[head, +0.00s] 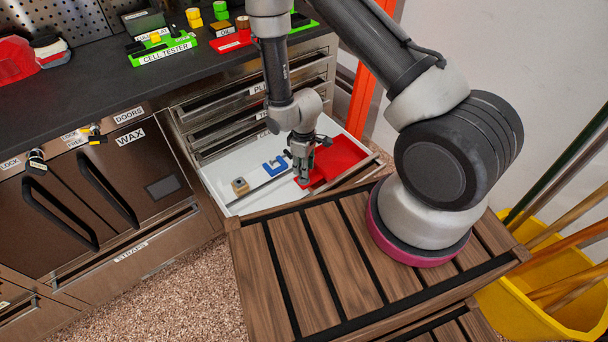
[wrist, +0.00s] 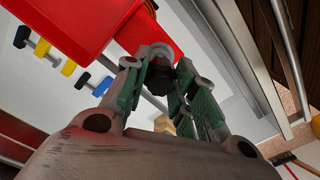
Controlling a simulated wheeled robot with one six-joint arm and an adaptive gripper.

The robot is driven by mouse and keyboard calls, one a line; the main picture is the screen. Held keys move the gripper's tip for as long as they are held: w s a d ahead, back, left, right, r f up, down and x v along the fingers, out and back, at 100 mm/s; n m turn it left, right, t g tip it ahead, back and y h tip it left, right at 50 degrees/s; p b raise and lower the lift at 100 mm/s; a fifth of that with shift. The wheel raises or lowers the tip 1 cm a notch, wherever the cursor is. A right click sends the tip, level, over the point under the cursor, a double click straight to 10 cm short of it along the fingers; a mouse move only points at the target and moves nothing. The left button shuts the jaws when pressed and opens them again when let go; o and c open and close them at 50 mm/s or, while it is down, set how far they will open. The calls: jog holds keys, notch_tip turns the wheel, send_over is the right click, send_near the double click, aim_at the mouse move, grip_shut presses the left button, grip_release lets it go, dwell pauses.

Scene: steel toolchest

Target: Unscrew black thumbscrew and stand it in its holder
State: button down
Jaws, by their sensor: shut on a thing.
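My gripper (head: 303,172) reaches down into the open white drawer (head: 238,205), over its red part. In the wrist view my gripper (wrist: 165,75) has its green-padded fingers closed around the black thumbscrew (wrist: 157,80), whose dark knob shows between them. A grey rounded piece sits just beyond the knob. The fingers hide the thumbscrew in the head view. I cannot tell whether it is still threaded in or free. A red block (wrist: 70,25) with a red tray (head: 345,155) lies beside the fingers. I cannot make out the holder for certain.
A blue clamp-shaped piece (head: 275,165) and a small wooden block (head: 240,186) lie in the drawer left of my gripper. The slatted wooden top (head: 330,260) is close in front. Shut drawers stand behind, and a yellow bucket (head: 545,310) is at right.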

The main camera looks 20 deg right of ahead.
jog(key=shift+f, duration=1.7)
dwell(0.5)
jog(key=c, duration=1.1)
grip_release()
jog(key=shift+r, duration=4.5)
